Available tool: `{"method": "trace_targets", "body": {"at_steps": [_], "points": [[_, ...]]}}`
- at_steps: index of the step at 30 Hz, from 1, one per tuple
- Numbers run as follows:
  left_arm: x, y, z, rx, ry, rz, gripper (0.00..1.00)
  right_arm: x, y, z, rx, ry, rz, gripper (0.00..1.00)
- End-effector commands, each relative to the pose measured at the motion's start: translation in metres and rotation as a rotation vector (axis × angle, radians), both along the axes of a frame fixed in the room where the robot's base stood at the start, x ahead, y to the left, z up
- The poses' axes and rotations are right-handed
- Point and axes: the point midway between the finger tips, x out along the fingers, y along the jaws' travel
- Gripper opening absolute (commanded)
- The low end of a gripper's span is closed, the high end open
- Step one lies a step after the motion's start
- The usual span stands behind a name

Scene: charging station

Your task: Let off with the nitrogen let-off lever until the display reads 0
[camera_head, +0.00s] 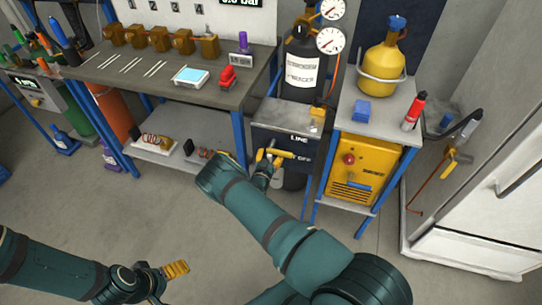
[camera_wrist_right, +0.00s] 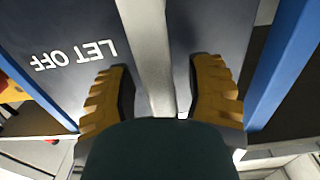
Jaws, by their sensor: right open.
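The dark panel (camera_head: 272,138) under the grey shelf top carries the words "LINE" and, partly covered, "LET OFF". In the right wrist view "LET OFF" (camera_wrist_right: 74,55) reads upside down on the panel. A pale grey bar (camera_wrist_right: 150,50), seemingly the let-off lever, runs between the yellow fingers of my right gripper (camera_wrist_right: 160,95). The fingers are open, one on each side, with narrow gaps visible. In the head view my right gripper (camera_head: 273,156) is in front of the panel. The display (camera_head: 240,2) is cut off at the top edge; its value is unclear. My left gripper (camera_head: 176,269) hangs low, away from the panel.
A nitrogen cylinder (camera_head: 300,65) with gauges (camera_head: 331,40) stands behind the panel. A yellow cabinet (camera_head: 362,168) is right of it. A workbench (camera_head: 170,85) with brass fittings (camera_head: 158,39) is at left. A blue upright (camera_wrist_right: 285,65) is close to my right gripper.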

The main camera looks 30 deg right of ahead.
Motion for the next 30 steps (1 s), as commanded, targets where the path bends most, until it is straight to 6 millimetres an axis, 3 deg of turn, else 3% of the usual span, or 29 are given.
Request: {"method": "trace_targets", "body": {"at_steps": [10,15,30], "points": [[0.0002,0.0000,-0.0004,0.000,-0.001,0.000,0.85,0.0024,-0.0022,0.0003,0.001,0.001,0.001,0.55],[0.0001,0.0000,-0.0004,0.000,0.000,0.000,0.85,0.0022,-0.0020,0.0002,0.001,0.001,0.001,0.00],[-0.0004,-0.0001,0.0028,0.000,0.001,0.000,0.85,-0.0064,-0.0058,-0.0006,0.020,-0.017,0.000,0.00]]}}
